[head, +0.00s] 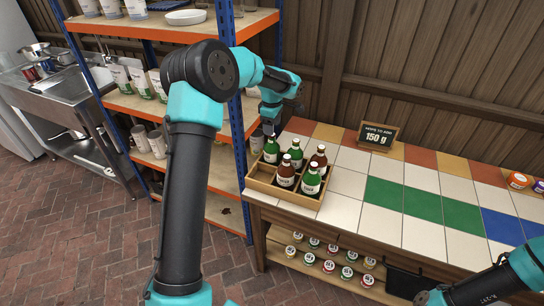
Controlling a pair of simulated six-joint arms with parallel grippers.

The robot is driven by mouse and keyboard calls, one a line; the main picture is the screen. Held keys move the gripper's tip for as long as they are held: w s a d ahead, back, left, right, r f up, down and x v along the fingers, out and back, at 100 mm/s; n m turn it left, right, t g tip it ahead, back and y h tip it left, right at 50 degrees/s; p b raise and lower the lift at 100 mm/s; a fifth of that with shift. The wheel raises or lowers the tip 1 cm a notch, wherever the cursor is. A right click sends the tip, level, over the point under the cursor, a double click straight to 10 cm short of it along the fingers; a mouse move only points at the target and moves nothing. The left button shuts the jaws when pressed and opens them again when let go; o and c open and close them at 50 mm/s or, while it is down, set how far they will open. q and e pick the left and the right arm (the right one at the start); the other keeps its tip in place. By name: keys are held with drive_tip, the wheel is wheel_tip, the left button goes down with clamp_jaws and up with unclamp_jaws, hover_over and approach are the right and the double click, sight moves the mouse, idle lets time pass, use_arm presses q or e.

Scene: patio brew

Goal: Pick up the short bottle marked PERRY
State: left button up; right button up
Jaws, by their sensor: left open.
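A wooden crate (262,187) with dividers stands at the left end of the tiled counter. It holds several short bottles. Green ones stand at the back left (271,151), back middle (296,154) and front right (311,181). Brown ones stand at the back right (318,161) and front left (286,172). Their pale labels are too small to read, so I cannot tell which is PERRY. My left gripper (270,128) is open and empty, just above and behind the back left green bottle. My right arm enters at the lower right; its gripper is out of view.
A blue-and-orange shelf rack (225,90) with cups stands close left of the crate. A small sign reading 150 g (379,136) stands at the counter's back. Several jars (329,266) sit on the shelf below. The counter's tiled middle (400,205) is clear.

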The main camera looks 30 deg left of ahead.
use_arm(q)
hover_over(272, 151)
drive_tip(key=w+a, duration=0.2)
drive_tip(key=w, duration=0.1)
drive_tip(key=shift+s+d+f, duration=0.15)
drive_tip(key=shift+f, duration=1.05)
drive_tip(key=shift+s+d+f, duration=0.1)
drive_tip(key=shift+f, duration=1.1)
drive_tip(key=shift+c, duration=0.2)
clamp_jaws()
